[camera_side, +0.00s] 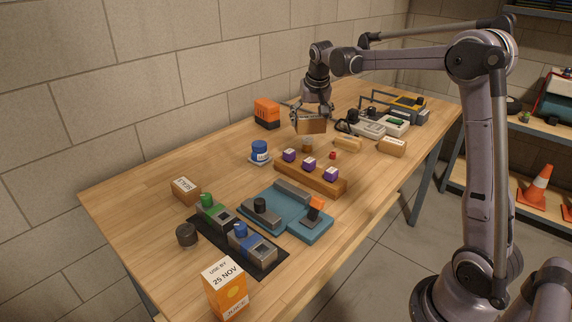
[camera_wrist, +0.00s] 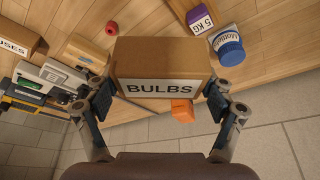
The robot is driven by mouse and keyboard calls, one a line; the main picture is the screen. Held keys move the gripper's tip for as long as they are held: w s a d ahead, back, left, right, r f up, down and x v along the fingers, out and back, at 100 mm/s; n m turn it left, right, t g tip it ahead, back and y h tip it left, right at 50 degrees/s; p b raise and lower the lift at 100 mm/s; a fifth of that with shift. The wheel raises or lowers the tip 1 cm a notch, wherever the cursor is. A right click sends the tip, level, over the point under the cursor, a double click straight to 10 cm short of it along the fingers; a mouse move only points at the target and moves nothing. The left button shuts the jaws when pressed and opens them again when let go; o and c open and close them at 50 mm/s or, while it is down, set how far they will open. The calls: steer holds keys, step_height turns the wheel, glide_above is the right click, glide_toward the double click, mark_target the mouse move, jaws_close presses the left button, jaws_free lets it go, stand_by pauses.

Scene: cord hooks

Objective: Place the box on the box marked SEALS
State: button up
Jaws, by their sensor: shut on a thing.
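My gripper (camera_side: 312,112) is shut on a brown cardboard box (camera_side: 311,126), with one finger on each side of it. In the wrist view the box (camera_wrist: 160,68) fills the middle and its label reads BULBS. It is held level over the far part of the table, seemingly just above the wood; I cannot tell the exact gap. A small cardboard box (camera_side: 186,190) stands at the table's left, far from my gripper. Its white label is upside down in the side view and looks like SEALS. Its top looks bare. It is not in the wrist view.
An orange device (camera_side: 267,113) and a blue-lidded jar (camera_side: 260,152) stand left of the held box. A wooden rack with purple-topped blocks (camera_side: 309,166), teal tray (camera_side: 287,212) and switch units (camera_side: 240,240) lie nearer. A FUSES-like box (camera_side: 392,147) stands right.

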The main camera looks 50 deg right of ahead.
steer(key=w+a+n+t+y, duration=0.1)
steer(key=w+a+n, duration=0.3)
steer(key=w+a, duration=0.5)
steer(key=n+y, duration=0.2)
steer(key=n, duration=0.2)
glide_above(181, 182)
steer(key=s, duration=0.2)
steer(key=f, duration=0.3)
steer(key=d+f, duration=0.1)
steer(key=f, duration=0.1)
steer(key=shift+w+a+f, duration=0.15)
steer(key=shift+a+f, duration=0.15)
steer(key=shift+a, duration=0.15)
steer(key=shift+f, duration=1.95)
steer(key=shift+f, duration=0.15)
steer(key=o, duration=1.1)
